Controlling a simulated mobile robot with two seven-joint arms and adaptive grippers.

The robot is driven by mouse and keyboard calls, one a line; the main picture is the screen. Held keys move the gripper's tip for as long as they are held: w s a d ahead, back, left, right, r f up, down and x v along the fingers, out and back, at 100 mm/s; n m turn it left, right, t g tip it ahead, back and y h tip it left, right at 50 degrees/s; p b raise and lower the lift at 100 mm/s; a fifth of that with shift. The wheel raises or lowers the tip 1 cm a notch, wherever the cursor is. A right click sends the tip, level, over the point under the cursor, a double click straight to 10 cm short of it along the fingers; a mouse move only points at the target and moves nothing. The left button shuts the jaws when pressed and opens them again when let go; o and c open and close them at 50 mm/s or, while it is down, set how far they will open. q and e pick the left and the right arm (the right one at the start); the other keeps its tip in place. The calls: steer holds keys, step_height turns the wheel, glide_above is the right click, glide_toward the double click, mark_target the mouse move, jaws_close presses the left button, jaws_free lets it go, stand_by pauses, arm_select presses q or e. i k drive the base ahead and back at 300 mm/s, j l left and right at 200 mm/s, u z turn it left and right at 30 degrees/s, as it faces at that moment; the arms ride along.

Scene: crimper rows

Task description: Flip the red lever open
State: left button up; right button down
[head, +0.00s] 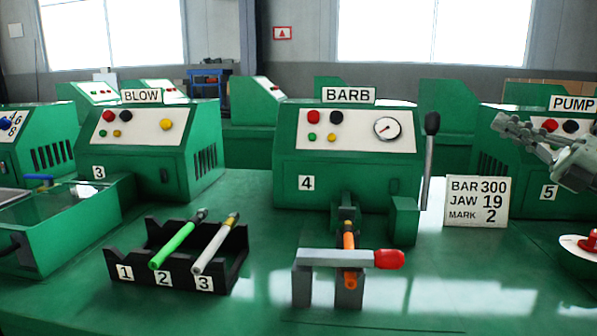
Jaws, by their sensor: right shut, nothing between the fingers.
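The red lever is a grey bar with a red grip (389,259), lying level across the top of a grey clamp stand (302,287) in front of machine 4. An orange hose (348,258) runs under the bar from the machine's front, with its near end at the clamp. My right gripper (503,124) is at the upper right, in front of machine 5, shut and empty. It is well above and to the right of the red grip, apart from it. My left gripper is not in view.
Machine 4 (370,165), marked BARB, has a black-knobbed upright lever (431,125) at its right. A sign (477,202) reads BAR 300, JAW 19, MARK 2. A black rack (234,267) left of the clamp holds green and white hoses.

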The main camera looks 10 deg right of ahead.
mark_target(349, 260)
steer(key=k, duration=1.5)
